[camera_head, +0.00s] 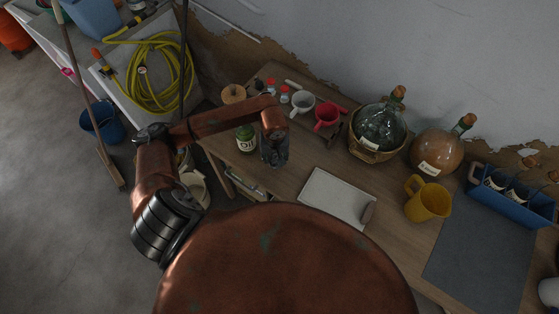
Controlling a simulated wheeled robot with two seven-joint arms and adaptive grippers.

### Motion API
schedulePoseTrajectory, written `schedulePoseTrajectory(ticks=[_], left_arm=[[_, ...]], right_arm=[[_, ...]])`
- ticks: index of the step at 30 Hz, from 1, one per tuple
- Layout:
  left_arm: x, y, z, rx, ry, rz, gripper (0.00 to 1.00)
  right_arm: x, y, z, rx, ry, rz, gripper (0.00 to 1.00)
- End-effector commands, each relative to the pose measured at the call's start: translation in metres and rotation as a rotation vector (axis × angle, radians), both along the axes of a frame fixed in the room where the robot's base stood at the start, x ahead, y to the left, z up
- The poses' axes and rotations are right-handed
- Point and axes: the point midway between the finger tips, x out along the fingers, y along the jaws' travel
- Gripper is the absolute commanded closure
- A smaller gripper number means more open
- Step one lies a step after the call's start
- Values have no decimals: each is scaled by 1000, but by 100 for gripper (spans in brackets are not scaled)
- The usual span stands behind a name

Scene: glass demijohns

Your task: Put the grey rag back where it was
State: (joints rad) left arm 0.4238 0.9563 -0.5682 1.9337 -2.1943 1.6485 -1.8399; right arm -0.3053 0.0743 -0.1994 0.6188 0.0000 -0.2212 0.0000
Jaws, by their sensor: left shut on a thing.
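My left gripper (275,158) points down over the left part of the wooden workbench (295,178), just right of a green jar labelled "Oil" (246,139). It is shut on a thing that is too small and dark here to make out. I cannot pick out the grey rag for certain anywhere in the view. My right gripper is not in view.
Behind are a pale mug (302,102), a red funnel (327,115) and two glass demijohns (378,128) (437,150). A yellow jug (430,201), blue bottle carrier (508,200) and grey mat (478,252) stand right.

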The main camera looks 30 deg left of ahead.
Motion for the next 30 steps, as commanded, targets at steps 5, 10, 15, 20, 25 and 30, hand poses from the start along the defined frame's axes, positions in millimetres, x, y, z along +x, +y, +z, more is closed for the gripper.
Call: schedulePoseTrajectory(ticks=[5,10,15,20,25,30], left_arm=[[13,-6,-16,-2,0,0,86],[18,-10,-30,-3,5,1,86],[18,-9,-51,-3,1,1,86],[19,-8,-55,1,-1,0,86],[19,-8,-56,1,-1,-1,86],[19,-8,-57,1,-1,-1,55]], right_arm=[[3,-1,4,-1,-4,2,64],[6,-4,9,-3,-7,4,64],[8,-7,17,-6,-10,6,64],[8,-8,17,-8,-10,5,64],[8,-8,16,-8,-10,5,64],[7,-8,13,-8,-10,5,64]])
